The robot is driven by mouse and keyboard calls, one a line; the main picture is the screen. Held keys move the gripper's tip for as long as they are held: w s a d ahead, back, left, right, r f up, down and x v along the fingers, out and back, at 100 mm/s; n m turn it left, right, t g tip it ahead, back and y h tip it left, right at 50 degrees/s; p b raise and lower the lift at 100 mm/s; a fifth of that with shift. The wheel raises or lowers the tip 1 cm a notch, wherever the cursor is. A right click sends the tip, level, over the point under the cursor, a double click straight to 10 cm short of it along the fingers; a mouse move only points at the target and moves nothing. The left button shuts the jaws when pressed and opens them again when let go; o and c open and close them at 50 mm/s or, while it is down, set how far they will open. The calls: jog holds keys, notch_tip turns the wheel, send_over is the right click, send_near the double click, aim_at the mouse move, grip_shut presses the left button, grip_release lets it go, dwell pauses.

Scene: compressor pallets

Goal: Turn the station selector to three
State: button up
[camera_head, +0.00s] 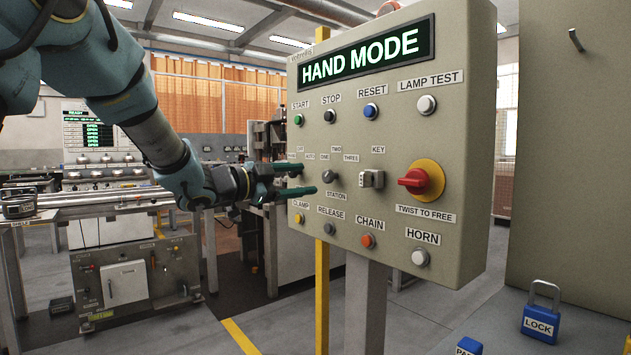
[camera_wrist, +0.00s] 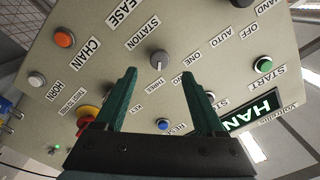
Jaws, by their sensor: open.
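The station selector (camera_head: 330,177) is a small grey knob on the panel, above its STATION label, with ONE, TWO and THREE labels around it. In the wrist view the knob (camera_wrist: 159,59) carries a pale pointer line aimed down the picture, on the TWO-to-THREE side. I cannot tell exactly which label it meets. My gripper (camera_head: 308,179) is open, its two green fingers reaching toward the knob from the left. In the wrist view the fingertips (camera_wrist: 158,76) are spread to either side of the knob's line, just short of it in the picture. Contact is not visible.
The panel (camera_head: 455,130) shows HAND MODE. A red emergency knob (camera_head: 415,181) and a key switch (camera_head: 371,179) are right of the selector. Push buttons, including CHAIN (camera_head: 368,240) and RELEASE (camera_head: 327,228), lie below. A blue lock (camera_head: 540,319) stands at lower right.

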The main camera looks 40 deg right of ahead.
jog(key=shift+w+a, duration=0.1)
jog(key=shift+a, duration=1.9)
jog(key=shift+w, duration=0.1)
jog(key=w+a+f+n+t+y, duration=0.4)
jog(key=w+a+f+n+t, duration=0.15)
jog(key=w+a, duration=0.35)
jog(key=w+a+f+n+t+y, duration=0.45)
jog(key=w+a+f+n, duration=0.2)
jog(key=a, duration=0.35)
jog(key=a+f+n+y, duration=0.4)
jog(key=a+f+n, duration=0.1)
jog(key=a, duration=0.6)
jog(key=s+a+f+n+g+y, duration=0.2)
jog(key=s+a+f+n, duration=0.15)
jog(key=a, duration=0.25)
jog(key=s+a+f+n+g+y, duration=0.1)
jog(key=s+a+f+n+y, duration=0.2)
jog(key=a, duration=0.4)
jog(key=s+a+f+n+g, duration=0.2)
jog(key=s+a, duration=0.1)
jog(key=s, duration=0.3)
jog(key=s+a+f+n+g, duration=0.1)
jog(key=s+a+f+g, duration=0.15)
jog(key=s, duration=0.45)
notch_tip(320, 180, up, 16)
jog(key=p, duration=1.6)
jog(key=shift+w+d, duration=0.15)
jog(key=shift+w, duration=0.25)
